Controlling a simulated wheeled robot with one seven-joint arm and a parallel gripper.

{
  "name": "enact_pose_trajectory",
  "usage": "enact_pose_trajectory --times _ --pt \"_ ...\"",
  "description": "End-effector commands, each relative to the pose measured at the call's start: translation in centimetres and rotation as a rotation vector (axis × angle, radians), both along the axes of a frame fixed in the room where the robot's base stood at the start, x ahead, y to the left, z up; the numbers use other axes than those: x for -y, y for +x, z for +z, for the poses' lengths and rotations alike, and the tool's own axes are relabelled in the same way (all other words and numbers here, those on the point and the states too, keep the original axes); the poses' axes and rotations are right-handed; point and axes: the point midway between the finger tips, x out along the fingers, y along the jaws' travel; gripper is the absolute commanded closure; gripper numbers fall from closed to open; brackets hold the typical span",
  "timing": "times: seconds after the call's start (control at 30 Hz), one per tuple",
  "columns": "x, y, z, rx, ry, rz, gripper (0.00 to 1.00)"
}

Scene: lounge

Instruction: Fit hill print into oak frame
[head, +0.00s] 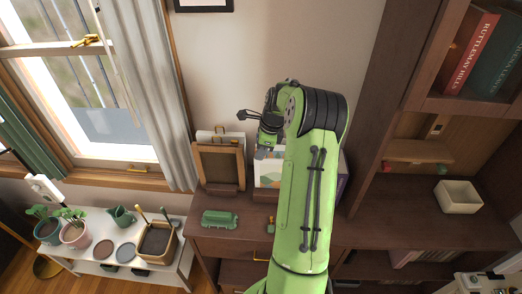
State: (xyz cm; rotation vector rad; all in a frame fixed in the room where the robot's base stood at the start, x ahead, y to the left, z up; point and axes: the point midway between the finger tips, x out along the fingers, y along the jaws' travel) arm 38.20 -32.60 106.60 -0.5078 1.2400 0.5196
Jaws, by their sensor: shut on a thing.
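The oak frame (218,168) stands upright on the dark wooden desk, left of my arm, with a brown panel inside its border. My gripper (263,153) is up to the right of the frame and points down, with its fingers close together. A pale panel with coloured patches (268,173), which looks like the hill print, is directly below the fingertips. My gripper appears shut on its top edge, but the contact is small and unclear. My arm hides the panel's right part.
A green case (220,219) lies on the desk in front of the frame. White panels with a gold clip (220,137) stand behind the frame. A tall shelf with books (474,50) and a cream bowl (458,196) is at right. A white plant stand (88,257) is at left.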

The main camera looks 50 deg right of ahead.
Motion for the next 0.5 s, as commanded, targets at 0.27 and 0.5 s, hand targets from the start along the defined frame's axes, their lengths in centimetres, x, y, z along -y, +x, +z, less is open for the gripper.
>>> enact_pose_trajectory --times 0.27,0.5 --pt "0.0 0.0 1.7 0.001 -0.001 0.000 1.00" --pt "0.0 0.0 2.8 0.001 -0.001 0.000 1.00"
